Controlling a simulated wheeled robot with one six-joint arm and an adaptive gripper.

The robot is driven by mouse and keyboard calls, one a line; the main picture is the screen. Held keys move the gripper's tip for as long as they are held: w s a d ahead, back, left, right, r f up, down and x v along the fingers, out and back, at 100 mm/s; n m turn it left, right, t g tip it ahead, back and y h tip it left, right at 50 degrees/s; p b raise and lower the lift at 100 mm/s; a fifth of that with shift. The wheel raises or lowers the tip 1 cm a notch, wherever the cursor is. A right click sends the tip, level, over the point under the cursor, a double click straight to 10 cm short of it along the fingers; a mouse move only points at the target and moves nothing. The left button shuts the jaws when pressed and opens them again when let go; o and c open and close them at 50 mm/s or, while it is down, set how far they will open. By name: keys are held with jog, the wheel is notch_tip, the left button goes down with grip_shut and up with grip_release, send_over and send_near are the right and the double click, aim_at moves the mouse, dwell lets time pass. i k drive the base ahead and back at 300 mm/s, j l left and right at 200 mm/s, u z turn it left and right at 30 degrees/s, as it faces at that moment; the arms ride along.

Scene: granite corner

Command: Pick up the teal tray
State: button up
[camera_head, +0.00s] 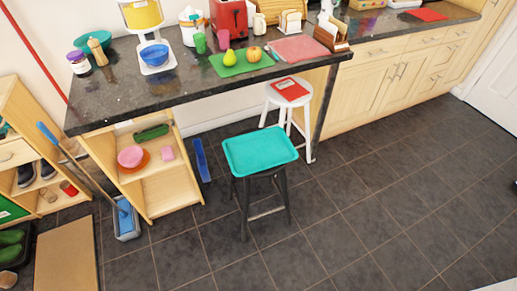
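The teal tray (262,152) lies flat on top of a dark stool (248,203) in the middle of the head view. It has a raised rim, looks empty and covers most of the stool's top. My gripper is not in view, so I cannot see its state or where it is relative to the tray.
A dark counter (190,88) with many items stands behind the tray. A white stool (296,118) with a red book (290,89) is close behind it. A wooden shelf (162,190) and a mop (125,222) are on the left. The tiled floor (385,215) at right is clear.

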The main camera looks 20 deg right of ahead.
aim_at(252, 153)
jog(key=i+j, duration=0.7)
jog(key=i, duration=0.2)
jog(key=i+l+z, duration=0.05)
